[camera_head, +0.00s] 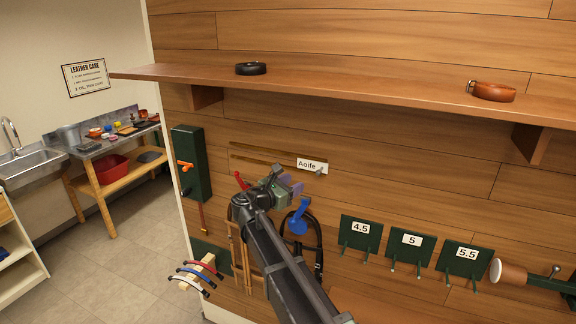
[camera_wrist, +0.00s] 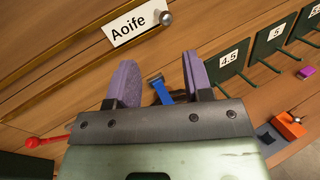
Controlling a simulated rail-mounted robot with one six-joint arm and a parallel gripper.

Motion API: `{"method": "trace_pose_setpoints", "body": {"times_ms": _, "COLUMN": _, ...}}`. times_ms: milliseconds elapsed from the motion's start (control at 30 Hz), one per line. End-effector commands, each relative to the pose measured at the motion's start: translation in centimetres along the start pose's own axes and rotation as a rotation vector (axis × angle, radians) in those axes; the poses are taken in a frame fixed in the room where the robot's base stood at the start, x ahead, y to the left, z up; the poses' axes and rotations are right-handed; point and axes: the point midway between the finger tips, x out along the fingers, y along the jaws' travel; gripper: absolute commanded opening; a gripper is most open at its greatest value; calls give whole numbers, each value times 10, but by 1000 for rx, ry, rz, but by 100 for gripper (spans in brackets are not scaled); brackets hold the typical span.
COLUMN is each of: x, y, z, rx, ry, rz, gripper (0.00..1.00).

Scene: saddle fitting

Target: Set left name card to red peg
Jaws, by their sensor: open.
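A white name card reading "Aoife" (camera_head: 312,165) sits at the right end of a wooden rail on the wall, with a round metal knob at its right end. The card also shows at the top of the wrist view (camera_wrist: 132,22). The red peg (camera_head: 241,181) is on the wall below and left of the card; a red piece shows at lower left in the wrist view (camera_wrist: 45,141). My gripper (camera_head: 288,187) is just below the card, apart from it. Its purple fingers (camera_wrist: 158,62) are open and empty, with a blue peg (camera_wrist: 159,90) behind them.
Green brackets labelled 4.5 (camera_head: 358,236), 5 (camera_head: 410,251) and 5.5 (camera_head: 464,260) stand out at the right. A shelf (camera_head: 370,92) runs above. A dark green wall box (camera_head: 190,163) is at left. Dark straps hang below the blue peg.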

Motion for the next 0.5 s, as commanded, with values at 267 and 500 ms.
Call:
{"method": "trace_pose_setpoints", "body": {"times_ms": 267, "x": 4, "y": -2, "z": 1, "rx": -139, "ry": -13, "rz": 10, "gripper": 46}}
{"method": "trace_pose_setpoints", "body": {"times_ms": 500, "x": 50, "y": -1, "z": 1, "rx": -136, "ry": -12, "rz": 6, "gripper": 46}}
